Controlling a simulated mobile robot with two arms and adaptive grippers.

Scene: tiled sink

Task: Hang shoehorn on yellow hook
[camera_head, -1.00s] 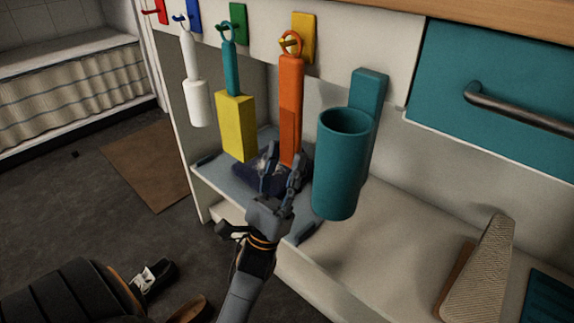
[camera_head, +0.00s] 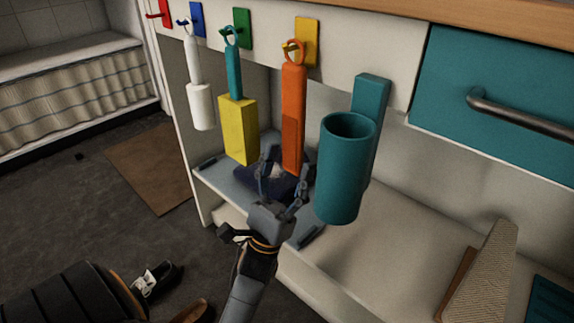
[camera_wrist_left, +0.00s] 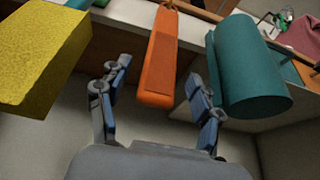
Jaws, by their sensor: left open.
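The orange shoehorn (camera_head: 293,115) hangs upright, its top ring around the yellow hook (camera_head: 291,48) on the yellow plate (camera_head: 307,40). My left gripper (camera_head: 283,182) is open at the shoehorn's lower end, its fingers spread to either side. In the left wrist view the shoehorn (camera_wrist_left: 158,62) shows between the open fingers (camera_wrist_left: 158,75), with a gap on both sides. My right gripper is not in view.
A teal cup-like holder (camera_head: 340,170) is close to the right of the shoehorn. A yellow block-ended brush (camera_head: 238,128) and a white one (camera_head: 200,105) hang to the left. A shelf (camera_head: 225,178) lies below. Shoes (camera_head: 158,279) lie on the floor.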

